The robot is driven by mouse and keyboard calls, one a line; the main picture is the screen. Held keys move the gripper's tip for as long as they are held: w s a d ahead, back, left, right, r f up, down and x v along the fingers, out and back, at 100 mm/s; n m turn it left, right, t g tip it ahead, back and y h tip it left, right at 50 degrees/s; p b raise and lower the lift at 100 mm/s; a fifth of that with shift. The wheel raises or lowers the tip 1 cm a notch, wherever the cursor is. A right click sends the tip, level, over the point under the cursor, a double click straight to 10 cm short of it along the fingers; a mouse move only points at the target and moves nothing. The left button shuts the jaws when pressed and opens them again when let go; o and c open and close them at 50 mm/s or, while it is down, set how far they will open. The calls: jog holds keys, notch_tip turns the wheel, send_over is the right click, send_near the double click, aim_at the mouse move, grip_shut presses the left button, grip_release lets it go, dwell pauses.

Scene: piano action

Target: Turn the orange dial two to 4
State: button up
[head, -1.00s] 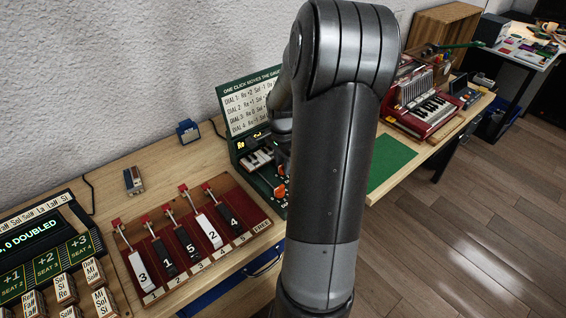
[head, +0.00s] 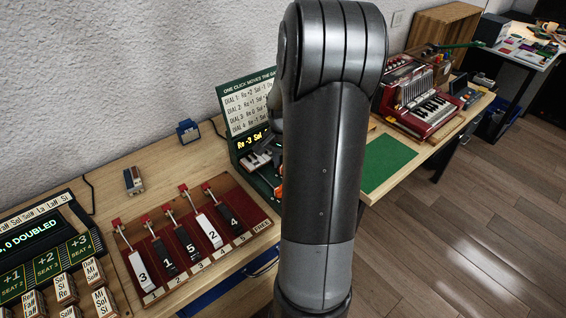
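The green dial box (head: 235,148) stands at the back of the bench, left of my arm. Its upright card (head: 243,101) lists dials 1 to 4, with the right part hidden by my arm. My gripper is hidden behind my own arm.
A red tray (head: 205,247) with several numbered keys lies left of the dial box. A small blue object (head: 188,132) stands near the wall. A green mat (head: 388,163) and a red accordion-like instrument (head: 425,100) lie to the right.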

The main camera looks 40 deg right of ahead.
jog(key=n, duration=1.5)
jog(key=shift+n, duration=0.3)
jog(key=n, duration=0.3)
jog(key=shift+n, duration=0.3)
jog(key=n, duration=0.3)
jog(key=shift+n, duration=0.3)
jog(key=n, duration=0.6)
jog(key=shift+n, duration=0.4)
